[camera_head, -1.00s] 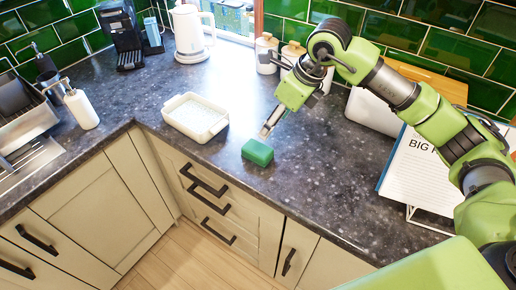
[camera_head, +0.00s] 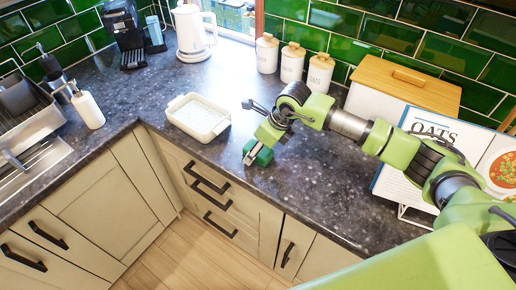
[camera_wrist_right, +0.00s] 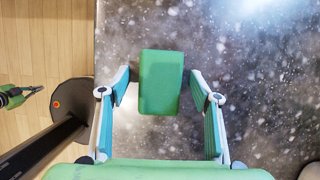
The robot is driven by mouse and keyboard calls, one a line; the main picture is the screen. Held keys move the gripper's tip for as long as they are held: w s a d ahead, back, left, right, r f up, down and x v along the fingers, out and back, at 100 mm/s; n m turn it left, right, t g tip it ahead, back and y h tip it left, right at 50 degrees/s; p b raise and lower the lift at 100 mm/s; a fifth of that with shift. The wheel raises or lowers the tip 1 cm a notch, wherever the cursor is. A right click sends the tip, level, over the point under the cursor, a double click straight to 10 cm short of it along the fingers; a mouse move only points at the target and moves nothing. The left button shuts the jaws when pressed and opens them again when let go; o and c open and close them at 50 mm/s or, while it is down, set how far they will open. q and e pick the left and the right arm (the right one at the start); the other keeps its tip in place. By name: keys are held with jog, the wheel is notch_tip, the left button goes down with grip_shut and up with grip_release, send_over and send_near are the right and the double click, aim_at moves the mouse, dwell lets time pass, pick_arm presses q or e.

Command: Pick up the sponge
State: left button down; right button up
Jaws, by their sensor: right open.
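The green sponge (camera_head: 265,157) lies on the dark speckled worktop (camera_head: 325,190) near its front edge. My right gripper (camera_head: 257,151) is over it in the head view and partly hides it. In the right wrist view the sponge (camera_wrist_right: 161,82) lies between the two open fingers of my right gripper (camera_wrist_right: 160,87). A small green and dark part at the left edge of the wrist view looks like my left gripper (camera_wrist_right: 18,96). Its jaws are too small to judge.
A white dish (camera_head: 198,117) stands left of the sponge. Three lidded canisters (camera_head: 292,63), a bread bin (camera_head: 405,85) and an open recipe book (camera_head: 400,188) stand behind and right. A kettle (camera_head: 190,35), soap bottle (camera_head: 88,109) and sink are left.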

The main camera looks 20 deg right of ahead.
jog(key=shift+f, duration=0.15)
jog(key=c, duration=1)
jog(key=shift+w+r+b, duration=0.1)
jog(key=shift+r+b, duration=0.35)
jog(key=shift+b, duration=0.05)
notch_tip(320, 180, up, 2)
jog(key=shift+r+b, duration=0.1)
jog(key=shift+b, duration=0.85)
jog(key=s+a+r+b, duration=0.1)
jog(key=s+a+r, duration=0.2)
jog(key=s+a+r+b, duration=0.2)
jog(key=s+a+r, duration=0.1)
jog(key=s, duration=0.1)
jog(key=s+a+r+b, duration=0.1)
jog(key=s+a+r, duration=0.1)
jog(key=s+r, duration=0.2)
jog(key=shift+a+b, duration=0.4)
